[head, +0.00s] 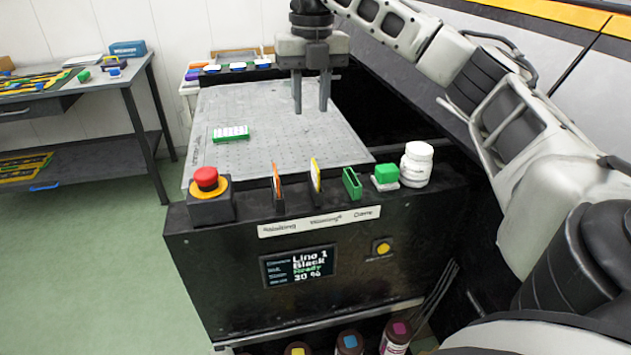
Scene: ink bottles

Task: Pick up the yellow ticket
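The yellow ticket (315,173) stands upright and thin, nearly edge-on, in a slot on top of the black machine's front panel. An orange ticket (277,182) stands in a slot to its left, and a green holder (352,183) stands to its right. My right gripper (311,106) points down over the grey perforated plate, behind the yellow ticket and apart from it. Its two fingers are spread with nothing visible between them. My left gripper is not in view.
A red emergency button (207,180) stands at the panel's left corner. A green block (386,172) and a white jar (417,163) stand at the right. A green-and-white rack (231,133) lies on the plate (265,105). Ink bottles (349,342) stand below. A side table (110,76) is at the left.

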